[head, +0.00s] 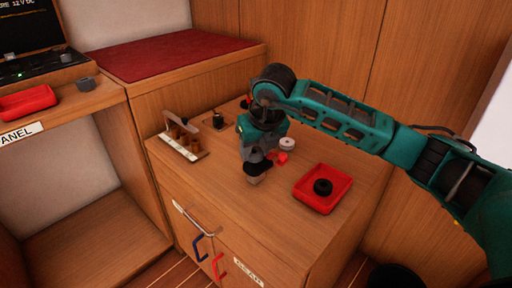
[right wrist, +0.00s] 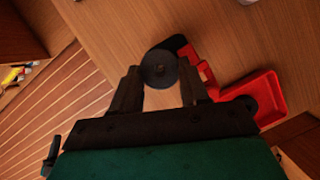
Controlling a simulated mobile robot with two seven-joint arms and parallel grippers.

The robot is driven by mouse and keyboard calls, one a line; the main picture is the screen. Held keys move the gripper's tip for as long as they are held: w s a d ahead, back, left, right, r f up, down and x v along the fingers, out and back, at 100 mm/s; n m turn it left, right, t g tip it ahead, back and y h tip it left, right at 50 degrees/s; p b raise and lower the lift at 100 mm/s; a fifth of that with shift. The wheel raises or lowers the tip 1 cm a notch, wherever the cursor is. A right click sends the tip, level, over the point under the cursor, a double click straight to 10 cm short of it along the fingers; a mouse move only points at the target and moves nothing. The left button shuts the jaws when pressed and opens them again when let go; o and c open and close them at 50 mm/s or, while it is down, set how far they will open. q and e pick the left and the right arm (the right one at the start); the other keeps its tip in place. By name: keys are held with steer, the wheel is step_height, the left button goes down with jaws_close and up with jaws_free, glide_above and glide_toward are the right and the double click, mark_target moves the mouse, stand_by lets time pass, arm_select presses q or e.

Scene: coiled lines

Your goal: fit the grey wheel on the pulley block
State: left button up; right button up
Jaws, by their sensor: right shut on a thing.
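My right gripper (head: 256,170) points down over the front of the wooden counter top. In the right wrist view its fingers (right wrist: 160,85) are shut on a dark round disc (right wrist: 160,66), which looks like the grey wheel. In the head view the gripper largely hides the wheel. A small red piece (head: 282,158), which looks like the pulley block, lies just right of the gripper. It also shows in the right wrist view (right wrist: 190,55), beyond the wheel and partly hidden. I cannot tell whether wheel and block touch. My left gripper is not in view.
A red tray (head: 334,204) with a black ring (head: 323,187) stands to the right. A pale wheel (head: 287,144) lies behind the red piece. A wooden rack (head: 182,143) and a dark fitting (head: 217,120) stand left. The front left of the counter is clear.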

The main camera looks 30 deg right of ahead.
arm_select(q)
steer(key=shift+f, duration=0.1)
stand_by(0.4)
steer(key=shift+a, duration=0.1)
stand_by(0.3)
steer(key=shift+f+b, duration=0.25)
steer(key=shift+b, duration=0.05)
stand_by(0.6)
stand_by(0.4)
